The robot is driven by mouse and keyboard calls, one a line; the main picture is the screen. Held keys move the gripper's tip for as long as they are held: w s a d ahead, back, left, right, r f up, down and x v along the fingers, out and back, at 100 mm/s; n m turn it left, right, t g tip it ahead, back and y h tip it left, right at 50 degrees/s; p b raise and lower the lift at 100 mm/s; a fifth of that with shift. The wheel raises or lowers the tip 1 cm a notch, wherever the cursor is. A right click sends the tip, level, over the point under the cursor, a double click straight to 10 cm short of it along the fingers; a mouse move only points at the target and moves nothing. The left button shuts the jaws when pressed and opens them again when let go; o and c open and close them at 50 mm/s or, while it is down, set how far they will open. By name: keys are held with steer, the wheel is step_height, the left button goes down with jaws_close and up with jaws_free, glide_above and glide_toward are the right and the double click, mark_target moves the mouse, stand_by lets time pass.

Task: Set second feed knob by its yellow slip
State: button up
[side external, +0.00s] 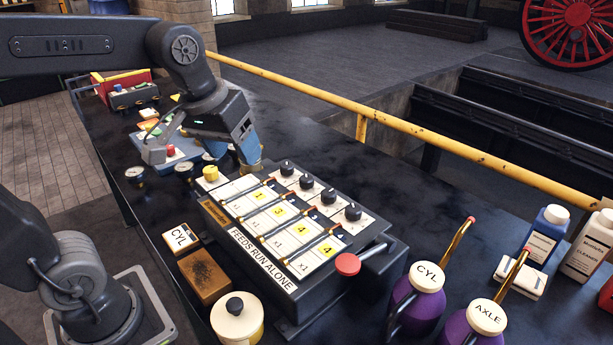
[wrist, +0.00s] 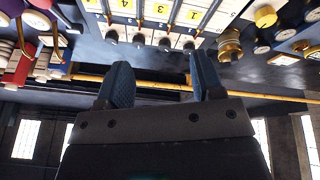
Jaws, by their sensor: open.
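The feed box (side external: 385,240) has a row of black knobs along its far edge. Counting from the end nearest my gripper, the second knob (side external: 306,182) is upright on its white plate; in the wrist view the row appears upside down, with that knob (wrist: 165,43) between its neighbours. A yellow slip reading 3 (side external: 280,211) lies in the second lane. Neighbouring slips read 1 (side external: 259,195) and 4 (side external: 300,227). My gripper (side external: 203,158) is open and empty, left of the knob row and apart from it; its blue fingers (wrist: 160,78) show in the wrist view. The knob's pointer direction is too small to tell.
A red-ended lever (side external: 347,264) projects at the box's right end. Purple CYL (side external: 418,295) and AXLE (side external: 480,325) cans stand at right. A yellow knob (side external: 211,174) and gauges sit near my gripper.

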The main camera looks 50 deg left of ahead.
steer(key=w+a+n+g, duration=0.2)
steer(key=w+n, duration=0.3)
steer(key=w, duration=0.5)
steer(key=n+g, duration=0.2)
steer(key=n, duration=0.3)
glide_toward(306, 178)
step_height(306, 178, down, 10)
steer(key=shift+w+a+r, duration=0.1)
steer(key=shift+a+r, duration=0.05)
steer(key=shift+r, duration=0.05)
steer(key=shift+c, duration=0.4)
steer(key=c, duration=0.8)
steer(key=shift+m, duration=0.3)
steer(key=shift+c, duration=0.2)
